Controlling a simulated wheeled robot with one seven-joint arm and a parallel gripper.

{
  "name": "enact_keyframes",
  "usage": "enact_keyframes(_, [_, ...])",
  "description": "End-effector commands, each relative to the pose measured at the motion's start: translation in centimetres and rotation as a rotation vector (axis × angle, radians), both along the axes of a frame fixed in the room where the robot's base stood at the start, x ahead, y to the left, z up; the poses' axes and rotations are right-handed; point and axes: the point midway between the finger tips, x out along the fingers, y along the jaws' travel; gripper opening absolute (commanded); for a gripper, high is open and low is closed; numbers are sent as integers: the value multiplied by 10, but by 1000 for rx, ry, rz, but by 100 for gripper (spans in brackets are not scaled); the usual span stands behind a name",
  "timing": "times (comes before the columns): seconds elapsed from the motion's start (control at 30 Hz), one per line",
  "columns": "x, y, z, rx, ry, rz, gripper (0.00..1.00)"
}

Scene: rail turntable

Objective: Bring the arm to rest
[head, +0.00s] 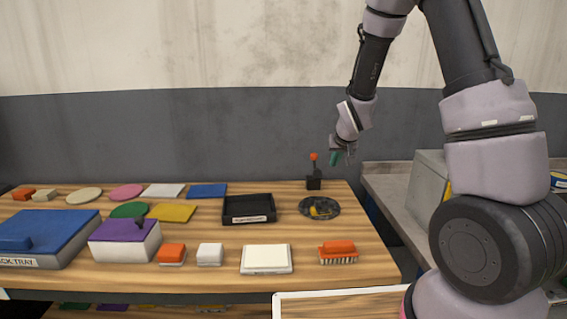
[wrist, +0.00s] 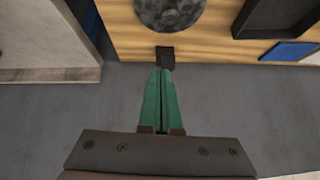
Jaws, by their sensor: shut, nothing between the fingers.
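My gripper (head: 335,157) hangs from my raised arm above the back right of the wooden table (head: 376,262). Its green fingers (wrist: 158,100) are closed together with nothing between them. In the head view it is in the air, close to a small black post with an orange ball on top (head: 314,172). In the wrist view the fingertips point toward a small black block (wrist: 165,57) at the table's edge. I cannot tell the exact gap between them.
A dark round disc (head: 335,208) with a yellow piece and a black tray (head: 249,219) lie near. An orange brush (head: 338,252), a white block (head: 266,260) and several coloured pieces cover the table. A grey counter with a box (head: 428,185) stands right. The wall is behind.

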Motion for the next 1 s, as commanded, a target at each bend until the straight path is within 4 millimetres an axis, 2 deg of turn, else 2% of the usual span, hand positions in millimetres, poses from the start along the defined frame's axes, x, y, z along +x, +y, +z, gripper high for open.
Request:
enact_keyframes(0.03, [-8,-6,29,23,-8,-23,0])
enact_keyframes(0.2, [-50,-22,100,91,14,-83,0])
enact_keyframes(0.37, [-100,-33,157,152,30,-124,0])
enact_keyframes(0.5, [-152,-40,197,201,40,-151,0])
enact_keyframes(0.63, [-203,-43,225,241,49,-169,0])
enact_keyframes(0.8, [-263,-41,246,282,58,-185,0])
enact_keyframes(0.9, [-287,-39,251,296,63,-190,0])
enact_keyframes(1.0, [-300,-38,252,304,68,-192,0])
